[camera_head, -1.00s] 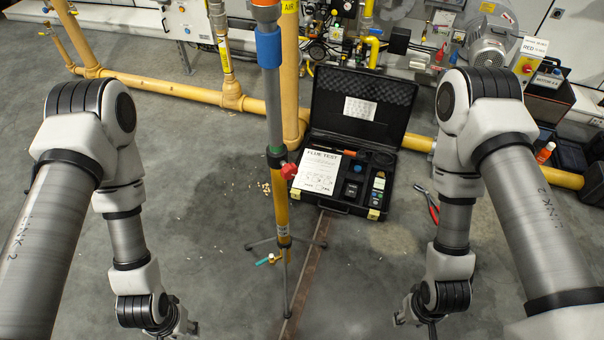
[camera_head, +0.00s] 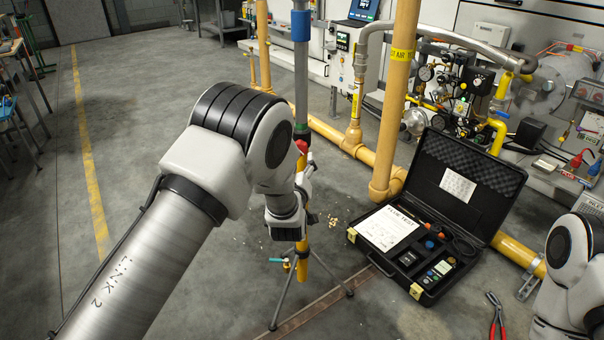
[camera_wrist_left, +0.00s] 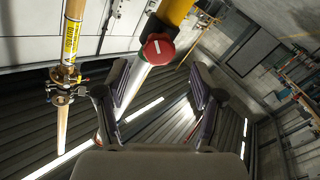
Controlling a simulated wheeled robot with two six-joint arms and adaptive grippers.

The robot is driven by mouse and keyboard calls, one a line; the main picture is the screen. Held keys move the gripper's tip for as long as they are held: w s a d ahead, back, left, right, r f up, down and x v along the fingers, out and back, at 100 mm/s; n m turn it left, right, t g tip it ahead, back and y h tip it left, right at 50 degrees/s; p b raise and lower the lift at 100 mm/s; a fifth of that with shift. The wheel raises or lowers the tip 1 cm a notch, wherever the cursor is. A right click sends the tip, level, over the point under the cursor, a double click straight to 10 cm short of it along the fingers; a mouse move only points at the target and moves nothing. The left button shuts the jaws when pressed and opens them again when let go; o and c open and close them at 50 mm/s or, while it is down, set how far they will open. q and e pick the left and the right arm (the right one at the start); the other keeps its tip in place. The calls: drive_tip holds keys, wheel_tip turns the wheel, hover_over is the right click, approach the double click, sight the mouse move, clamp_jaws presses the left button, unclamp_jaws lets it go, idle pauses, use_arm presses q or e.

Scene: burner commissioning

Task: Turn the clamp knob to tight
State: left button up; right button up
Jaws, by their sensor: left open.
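The red clamp knob (camera_head: 302,146) sits on the upright pole (camera_head: 301,80) of a tripod stand. In the left wrist view the round knob (camera_wrist_left: 157,50) shows a short white line on its face. My left gripper (camera_head: 306,177) is close to the pole, just below the knob in the head view. In the wrist view the left gripper (camera_wrist_left: 160,82) is open, its fingers spread on either side, with the knob beyond and between them. The gap is empty. My right gripper is out of view.
An open black case (camera_head: 435,215) lies on the floor to the right, with red-handled pliers (camera_head: 496,314) near it. Yellow gas pipes (camera_head: 398,100) and burner equipment stand behind. The tripod legs (camera_head: 283,301) spread on the floor.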

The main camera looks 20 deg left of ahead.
sight(299, 150)
use_arm(q)
drive_tip(key=x, duration=0.8)
drive_tip(key=shift+a+r, duration=0.1)
drive_tip(key=shift+r, duration=0.15)
drive_tip(key=c, duration=1.1)
